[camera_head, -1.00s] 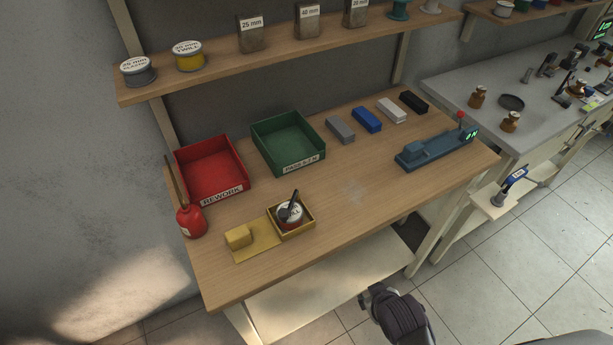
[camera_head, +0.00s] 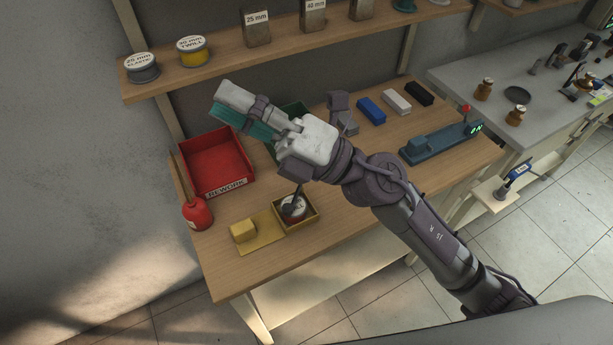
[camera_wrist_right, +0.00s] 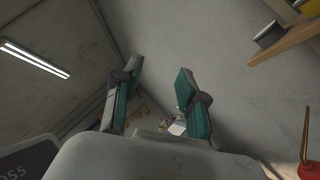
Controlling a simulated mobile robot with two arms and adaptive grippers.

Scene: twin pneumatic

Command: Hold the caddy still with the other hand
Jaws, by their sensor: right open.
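The caddy appears to be the small yellow open box (camera_head: 305,224) near the front of the wooden bench. A round tin with a red and white label (camera_head: 294,208) stands in it, with a dark-handled tool (camera_head: 295,199) leaning up from the tin. My right gripper (camera_head: 221,100) is open and empty, high over the back left of the bench, apart from the caddy and pointing toward the wall. Its two teal-padded fingers stand apart in the wrist view (camera_wrist_right: 159,72). The caddy is not clear in the wrist view. My left gripper is not in view.
A yellow block (camera_head: 243,231) sits on a yellow mat (camera_head: 268,236) left of the caddy. A red REWORK bin (camera_head: 248,174) and red oil can (camera_head: 197,213) stand further left. My right arm partly hides a green bin (camera_head: 296,108). The shelf (camera_head: 215,62) is above.

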